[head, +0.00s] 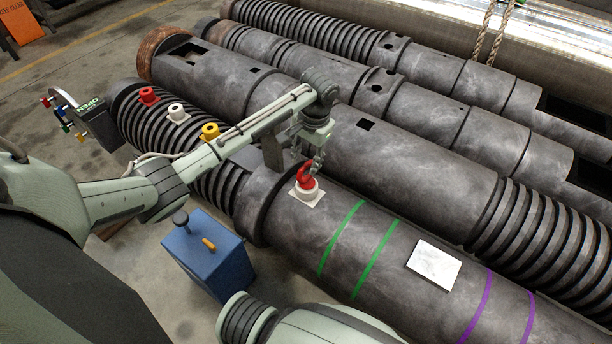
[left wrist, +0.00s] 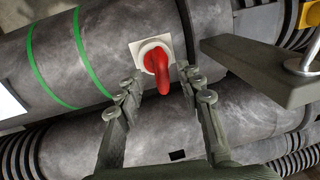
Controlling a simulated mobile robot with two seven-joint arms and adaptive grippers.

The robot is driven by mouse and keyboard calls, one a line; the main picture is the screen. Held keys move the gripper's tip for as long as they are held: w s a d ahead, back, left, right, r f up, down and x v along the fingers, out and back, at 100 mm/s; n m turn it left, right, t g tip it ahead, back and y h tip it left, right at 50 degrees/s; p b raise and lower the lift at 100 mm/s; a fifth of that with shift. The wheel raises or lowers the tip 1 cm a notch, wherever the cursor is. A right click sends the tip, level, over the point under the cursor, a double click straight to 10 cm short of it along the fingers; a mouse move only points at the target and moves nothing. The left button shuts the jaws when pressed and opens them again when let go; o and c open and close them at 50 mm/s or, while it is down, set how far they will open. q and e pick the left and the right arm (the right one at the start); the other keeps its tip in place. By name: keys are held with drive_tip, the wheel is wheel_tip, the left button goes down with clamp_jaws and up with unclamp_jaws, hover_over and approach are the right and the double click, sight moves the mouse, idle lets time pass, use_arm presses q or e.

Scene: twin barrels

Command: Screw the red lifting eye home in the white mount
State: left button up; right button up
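The red lifting eye (head: 304,176) stands in the white mount (head: 309,194) on top of the near barrel. In the left wrist view the red eye (left wrist: 158,66) sits in the round collar of the square white mount (left wrist: 140,46). My left gripper (head: 318,158) is just above and behind the eye in the head view. In the left wrist view its two fingers (left wrist: 163,84) are apart, with the eye's red end between the fingertips. I see no clear contact. The thread inside the mount is hidden. My right gripper is out of view.
A dark upright plate (head: 272,150) stands close left of the eye. Red (head: 149,96), white (head: 177,112) and yellow (head: 210,131) fittings sit on the ribbed section. A blue box (head: 208,256) stands on the floor in front. Green stripes and a pale plate (head: 434,264) lie right.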

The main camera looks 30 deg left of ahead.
sight(305, 178)
use_arm(q)
drive_tip(key=shift+f+b, duration=0.55)
drive_tip(key=shift+f, duration=1.85)
clamp_jaws()
